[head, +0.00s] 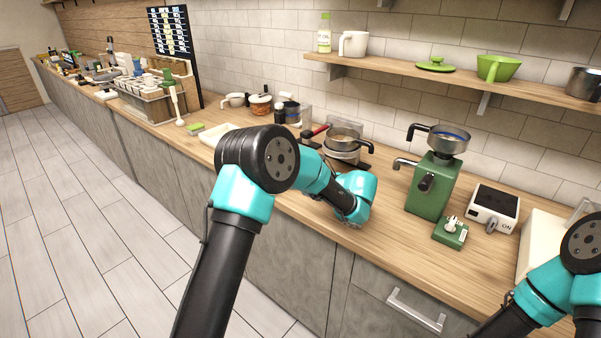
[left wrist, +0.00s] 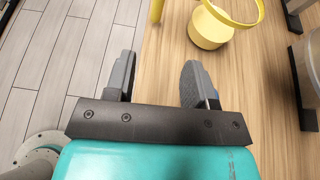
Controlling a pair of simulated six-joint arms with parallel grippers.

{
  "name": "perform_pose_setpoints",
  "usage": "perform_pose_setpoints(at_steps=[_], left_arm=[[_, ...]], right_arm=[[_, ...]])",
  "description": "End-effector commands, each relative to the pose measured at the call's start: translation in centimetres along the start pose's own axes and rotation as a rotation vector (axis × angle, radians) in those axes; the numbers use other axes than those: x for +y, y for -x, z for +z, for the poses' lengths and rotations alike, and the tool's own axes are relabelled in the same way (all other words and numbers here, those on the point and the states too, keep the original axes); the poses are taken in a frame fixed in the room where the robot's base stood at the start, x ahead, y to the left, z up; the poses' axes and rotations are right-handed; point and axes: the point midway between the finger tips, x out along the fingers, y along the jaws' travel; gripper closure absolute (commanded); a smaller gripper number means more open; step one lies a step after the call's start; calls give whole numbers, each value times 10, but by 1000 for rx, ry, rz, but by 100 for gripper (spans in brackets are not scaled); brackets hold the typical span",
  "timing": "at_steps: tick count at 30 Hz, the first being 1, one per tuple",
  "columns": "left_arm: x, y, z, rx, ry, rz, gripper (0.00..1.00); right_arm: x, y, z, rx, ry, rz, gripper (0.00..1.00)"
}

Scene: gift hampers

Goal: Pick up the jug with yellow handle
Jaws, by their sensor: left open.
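In the left wrist view, a yellow jug-like thing (left wrist: 210,28) with a thin yellow loop handle is at the top edge over the wooden counter, partly cut off. Another yellow piece (left wrist: 157,9) shows left of it; I cannot tell whether they are joined. My left gripper (left wrist: 156,72) is open and empty between its fingers, apart from the yellow thing, near the counter's front edge. In the head view my left arm covers this spot, and no yellow-handled jug shows. My right arm is at the lower right; its gripper is out of view.
A pan (head: 343,141) stands behind my left wrist. A green grinder (head: 432,187), a small green box (head: 450,232) and a white scale (head: 494,207) stand to the right. A shelf (head: 400,70) holds a white jug (head: 353,45) and a green bowl (head: 497,68).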

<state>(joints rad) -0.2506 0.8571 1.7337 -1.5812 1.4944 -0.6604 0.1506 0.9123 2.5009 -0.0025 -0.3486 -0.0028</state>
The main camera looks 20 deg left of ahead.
Motion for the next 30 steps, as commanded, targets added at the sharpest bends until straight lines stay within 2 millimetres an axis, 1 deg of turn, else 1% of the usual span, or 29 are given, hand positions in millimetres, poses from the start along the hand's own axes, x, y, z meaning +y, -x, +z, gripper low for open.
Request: perform_pose_setpoints(at_steps=[9,11,14,17,30], left_arm=[[0,0,0,-2,-1,1,50],[0,-2,0,-2,-1,2,50],[0,-10,0,-2,-1,3,50],[1,-25,0,0,-1,3,50],[1,-99,-1,1,-1,3,50]], right_arm=[[0,0,0,0,1,0,57],[0,0,0,0,1,0,57],[0,0,0,0,1,0,57],[0,0,0,0,1,0,57],[0,0,0,0,0,0,57]])
